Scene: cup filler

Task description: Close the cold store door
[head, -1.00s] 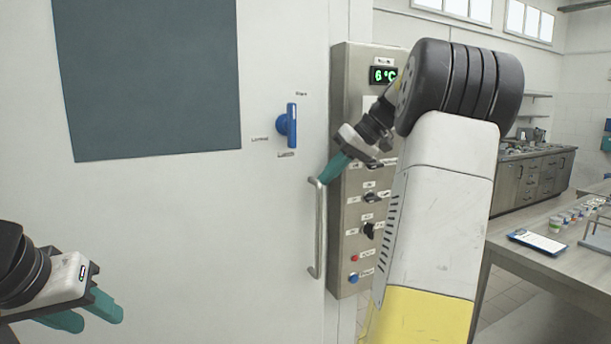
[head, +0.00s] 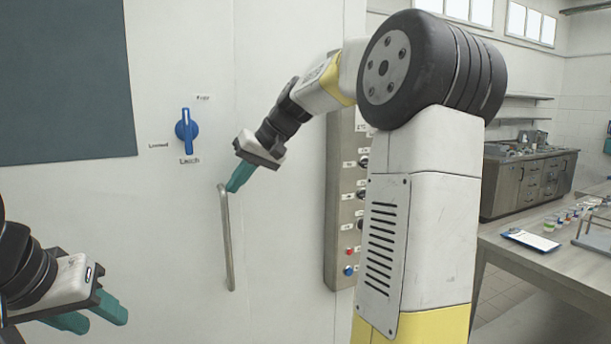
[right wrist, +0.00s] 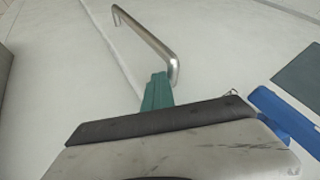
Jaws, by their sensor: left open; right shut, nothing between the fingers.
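The cold store door (head: 80,215) is a broad white panel at the left of the head view, with a dark grey-blue pane. Its blue knob (head: 187,131) points upright among small labels. The upright steel door handle (head: 228,240) is near the door's right edge. My right gripper (head: 237,180) is shut and empty at the handle's top end, to its right, apparently touching. In the right wrist view, the teal fingers (right wrist: 157,92) are beside the end of the handle (right wrist: 150,38). My left gripper (head: 103,310) is open and empty at lower left, away from the handle.
A steel control panel (head: 338,215) stands right of the door, partly hidden by my right arm. A pale wall strip shows between door edge and panel.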

